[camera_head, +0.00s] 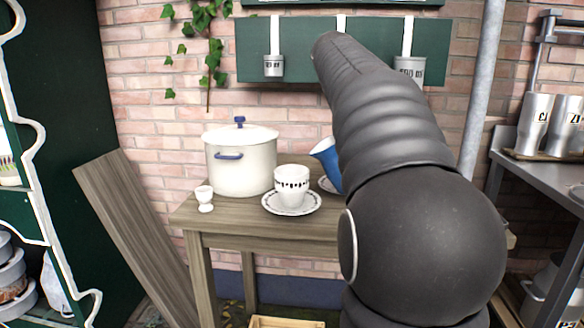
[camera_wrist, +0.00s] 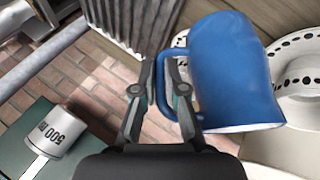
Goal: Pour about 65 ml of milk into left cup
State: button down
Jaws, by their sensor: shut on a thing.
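A white cup with a dark pattern (camera_head: 292,181) stands upright on a patterned saucer (camera_head: 272,207) on the wooden table; it is the left cup in view. A blue jug with a pale rim (camera_head: 328,164) is behind my arm, right of this cup and tilted with its mouth toward the upper left. In the wrist view my gripper (camera_wrist: 162,82) is shut on the handle of the blue jug (camera_wrist: 232,75). The milk and its level cannot be seen.
A white lidded pot (camera_head: 240,165) stands behind left of the cup. A small white egg cup (camera_head: 204,198) is near the table's left edge. My arm hides the table's right side. Small labelled pots (camera_head: 273,66) hang from the green wall board (camera_head: 300,50).

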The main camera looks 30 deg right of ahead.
jog(key=shift+s+d+f+m+t+y, duration=0.25)
jog(key=shift+s+d+f+t+y, duration=0.2)
jog(key=shift+d+f+y, duration=0.5)
jog(key=shift+s+d+f+m+t+y, duration=0.2)
jog(key=shift+s+d+f+t+y, duration=0.25)
jog(key=shift+d+f+y, duration=0.4)
jog(key=shift+s+d+f+m+t+y, duration=0.3)
jog(key=shift+d+f+t+y, duration=0.2)
jog(key=shift+d+f+y, duration=0.45)
